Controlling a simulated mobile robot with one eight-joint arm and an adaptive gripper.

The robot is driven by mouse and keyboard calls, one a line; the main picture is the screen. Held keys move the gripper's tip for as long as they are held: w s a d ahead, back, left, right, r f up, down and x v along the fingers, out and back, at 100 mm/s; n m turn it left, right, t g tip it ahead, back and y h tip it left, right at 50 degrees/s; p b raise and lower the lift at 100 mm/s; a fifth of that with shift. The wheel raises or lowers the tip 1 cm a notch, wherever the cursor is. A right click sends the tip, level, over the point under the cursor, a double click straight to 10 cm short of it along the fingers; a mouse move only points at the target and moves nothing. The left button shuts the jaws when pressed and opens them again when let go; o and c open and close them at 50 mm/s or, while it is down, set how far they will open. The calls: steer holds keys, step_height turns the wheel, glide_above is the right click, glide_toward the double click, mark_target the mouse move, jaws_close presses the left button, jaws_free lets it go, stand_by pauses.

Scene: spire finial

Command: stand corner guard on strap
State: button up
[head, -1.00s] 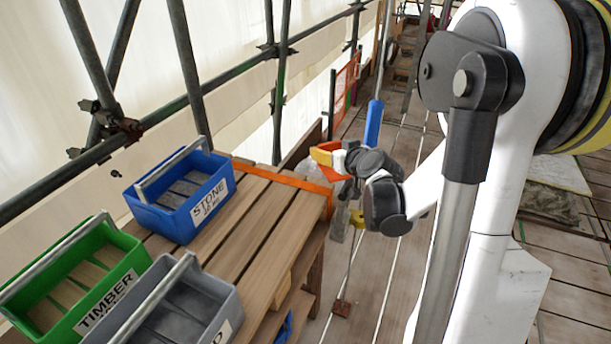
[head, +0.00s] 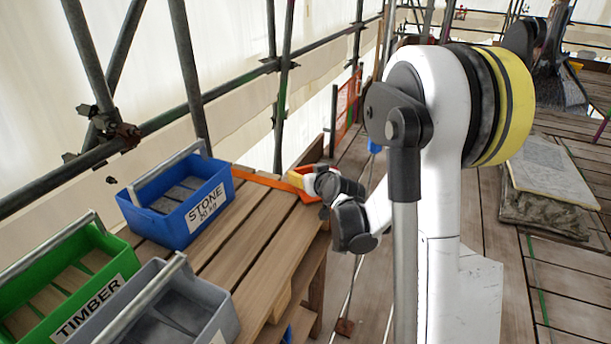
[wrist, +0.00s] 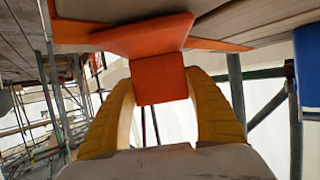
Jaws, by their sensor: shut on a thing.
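The orange corner guard (wrist: 160,78) is between the yellow fingers of my gripper (wrist: 163,90) in the wrist view. My gripper is shut on it. In the head view the guard (head: 301,171) shows as a small orange patch beside the dark wrist, at the far right corner of the wooden table. The orange strap (head: 262,180) lies across the table's far end, just left of the guard. In the wrist view the strap (wrist: 215,45) runs behind the guard along the planks. I cannot tell whether guard and strap touch.
A blue STONE tote (head: 165,222), a green TIMBER tote (head: 50,312) and a grey tote (head: 205,300) stand on the wooden table (head: 262,240). Scaffold poles (head: 190,75) line the left side. Planks between the totes and the strap are clear.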

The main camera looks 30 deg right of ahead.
steer(key=o, duration=1.2)
steer(key=shift+f, duration=0.15)
steer(key=shift+r, duration=0.2)
steer(key=p+v, duration=0.4)
steer(key=v, duration=0.7)
steer(key=shift+s+r, duration=0.2)
steer(key=shift+s, duration=0.15)
steer(key=s+a+r+n+g+y, duration=0.1)
steer(key=s+a+r, duration=0.15)
steer(key=a, duration=0.25)
steer(key=s+a+r+g+y, duration=0.1)
steer(key=s+a+g, duration=0.15)
steer(key=a, duration=0.35)
steer(key=s+a+g, duration=0.1)
steer(key=s+a, duration=0.1)
steer(key=s, duration=0.3)
steer(key=s+a+r+g, duration=0.1)
steer(key=s+a, duration=0.1)
steer(key=s, duration=0.3)
steer(key=s+a+r+g, duration=0.1)
steer(key=s, duration=0.5)
steer(key=shift+a, duration=0.4)
